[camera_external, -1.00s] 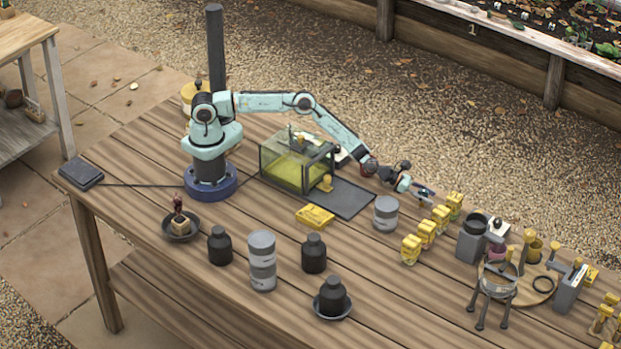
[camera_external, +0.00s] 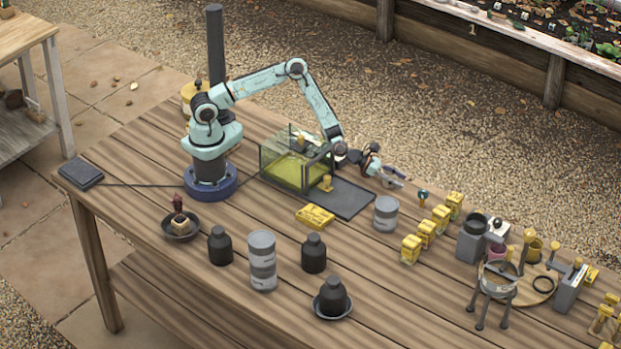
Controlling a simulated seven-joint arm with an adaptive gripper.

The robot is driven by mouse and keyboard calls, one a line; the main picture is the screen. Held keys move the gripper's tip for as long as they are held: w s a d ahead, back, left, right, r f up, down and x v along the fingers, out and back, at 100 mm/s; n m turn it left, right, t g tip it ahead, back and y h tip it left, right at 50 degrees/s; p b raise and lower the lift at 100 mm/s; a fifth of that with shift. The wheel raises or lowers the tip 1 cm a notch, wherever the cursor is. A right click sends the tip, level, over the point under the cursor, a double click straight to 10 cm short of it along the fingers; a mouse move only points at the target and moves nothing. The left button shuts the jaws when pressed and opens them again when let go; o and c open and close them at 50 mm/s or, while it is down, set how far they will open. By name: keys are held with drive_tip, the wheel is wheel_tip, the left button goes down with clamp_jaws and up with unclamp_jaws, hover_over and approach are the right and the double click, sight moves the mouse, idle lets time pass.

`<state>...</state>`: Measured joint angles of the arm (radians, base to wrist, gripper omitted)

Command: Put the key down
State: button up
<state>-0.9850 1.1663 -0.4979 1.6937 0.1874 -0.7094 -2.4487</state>
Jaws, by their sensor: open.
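A small teal and dark item (camera_external: 422,195), which looks like the key, stands or lies on the wooden table behind the grey tin. It is too small to make out its shape or exact pose. My gripper (camera_external: 401,178) is open and empty, up and to the left of the item, with a small gap between them. The fingers point to the right, towards the item.
A grey tin (camera_external: 386,214) stands just in front of my gripper. Yellow blocks (camera_external: 441,217) stand in a row to the right. A glass tank (camera_external: 290,165) and a dark mat (camera_external: 343,197) lie to the left. Behind the gripper, the table edge is close.

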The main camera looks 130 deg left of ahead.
drive_tip(key=shift+v, duration=0.85)
drive_tip(key=s+d+r+m+g+h, duration=0.25)
drive_tip(key=s+d+r+m, duration=0.2)
drive_tip(key=d+m, duration=0.6)
drive_tip(key=s+d+r+m+g+h, duration=0.2)
drive_tip(key=s+d+r+m+g, duration=0.15)
drive_tip(key=d+r+m, duration=0.45)
drive_tip(key=s+d+r+m+g, duration=0.1)
drive_tip(key=s+d+m+g, duration=0.1)
drive_tip(key=s+m, duration=0.5)
drive_tip(key=s+d+r+m+g, duration=0.2)
drive_tip(key=s+m, duration=0.4)
drive_tip(key=s, duration=0.5)
drive_tip(key=s+d+r+m+g, duration=0.2)
drive_tip(key=s+d+m, duration=0.2)
drive_tip(key=s+m, duration=0.3)
drive_tip(key=s, duration=0.2)
drive_tip(key=shift+s+d+m+g, duration=0.15)
drive_tip(key=shift+s+m+g, duration=0.15)
drive_tip(key=shift+m+g, duration=0.1)
